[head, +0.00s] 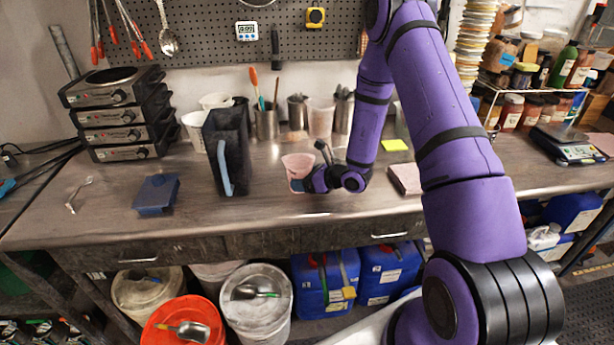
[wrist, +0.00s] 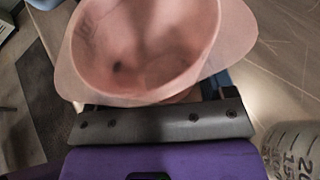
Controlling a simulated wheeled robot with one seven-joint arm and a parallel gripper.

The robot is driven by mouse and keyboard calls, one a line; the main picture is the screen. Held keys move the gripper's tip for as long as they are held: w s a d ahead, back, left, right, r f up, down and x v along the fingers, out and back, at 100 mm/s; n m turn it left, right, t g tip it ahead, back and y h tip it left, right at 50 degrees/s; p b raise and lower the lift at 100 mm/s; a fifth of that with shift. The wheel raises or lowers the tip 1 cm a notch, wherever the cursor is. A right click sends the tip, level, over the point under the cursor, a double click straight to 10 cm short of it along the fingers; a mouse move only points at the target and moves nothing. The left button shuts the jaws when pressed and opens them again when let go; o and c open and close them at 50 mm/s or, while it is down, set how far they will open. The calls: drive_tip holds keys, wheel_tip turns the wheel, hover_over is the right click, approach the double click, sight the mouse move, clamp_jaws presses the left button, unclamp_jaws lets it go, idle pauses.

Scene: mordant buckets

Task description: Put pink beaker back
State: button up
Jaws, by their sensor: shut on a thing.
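The pink beaker (head: 298,166) is upright in my gripper (head: 302,184), over the front part of the steel bench (head: 265,205) in the head view. In the wrist view the pink beaker (wrist: 150,45) fills the top middle, and I look down into its open mouth, which seems empty. My gripper (wrist: 158,103) is shut on the beaker's side. The fingertips are mostly hidden behind the beaker. I cannot tell whether its base touches the bench.
A pale translucent beaker (head: 320,117) and utensil pots (head: 266,122) stand behind. A pink-topped block (head: 405,178) lies right. The bench front between is clear.

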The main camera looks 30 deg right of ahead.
drive_tip(key=o, duration=0.9)
drive_tip(key=shift+o, duration=0.2)
